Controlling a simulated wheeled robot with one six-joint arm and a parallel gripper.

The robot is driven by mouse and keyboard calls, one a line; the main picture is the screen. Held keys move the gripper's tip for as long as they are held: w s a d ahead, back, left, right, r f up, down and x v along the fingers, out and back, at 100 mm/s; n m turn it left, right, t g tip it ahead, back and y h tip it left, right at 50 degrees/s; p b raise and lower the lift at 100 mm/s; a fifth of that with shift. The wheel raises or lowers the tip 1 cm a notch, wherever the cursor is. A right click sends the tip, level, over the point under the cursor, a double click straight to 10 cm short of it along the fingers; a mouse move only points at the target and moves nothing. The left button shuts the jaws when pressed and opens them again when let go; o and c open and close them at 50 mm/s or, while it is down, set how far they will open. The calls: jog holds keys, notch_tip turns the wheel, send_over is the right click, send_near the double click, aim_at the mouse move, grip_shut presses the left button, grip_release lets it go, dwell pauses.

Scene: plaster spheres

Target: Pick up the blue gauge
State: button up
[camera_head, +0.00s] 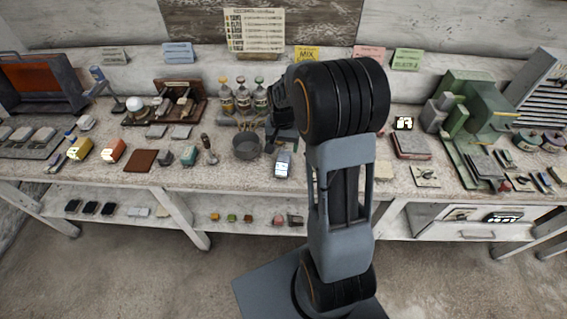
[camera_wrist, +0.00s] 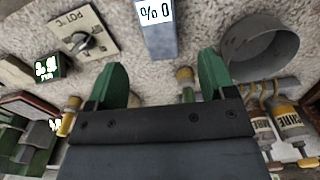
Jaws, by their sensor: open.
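The blue gauge (camera_head: 282,165) is a small blue-grey block with a white display, standing on the bench near its front edge. In the wrist view the gauge (camera_wrist: 160,42) is at the top centre, its display reading "% 0", and its top is cut off by the frame. My gripper (camera_wrist: 163,75) shows two green fingers spread apart with nothing held between them. The gauge lies beyond the fingertips, roughly in line with the gap, and appears apart from them. In the head view my arm partly hides the gripper (camera_head: 284,138), which is just behind the gauge.
A grey metal pot (camera_head: 246,146) stands close to the left of the gauge; it is beside the right finger in the wrist view (camera_wrist: 262,48). Several bottles (camera_head: 243,98) stand behind. A dial plate (camera_wrist: 82,38) lies on the other side. Bare bench surrounds the gauge's front.

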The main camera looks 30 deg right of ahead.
aim_at(283, 161)
jog(key=shift+f+p, duration=0.7)
jog(key=shift+f, duration=4.45)
jog(key=shift+f, duration=0.2)
jog(key=c, duration=1.1)
jog(key=shift+r, duration=0.15)
jog(key=shift+w+d+r, duration=0.1)
jog(key=shift+r, duration=0.4)
jog(key=r, duration=0.2)
jog(key=shift+s+r, duration=0.2)
jog(key=shift+r, duration=0.2)
jog(key=s+a+r+b, duration=0.2)
jog(key=s+a+r, duration=0.5)
jog(key=s+r, duration=0.2)
jog(key=s, duration=0.2)
jog(key=shift+s+a+r, duration=0.15)
jog(key=shift+s, duration=0.25)
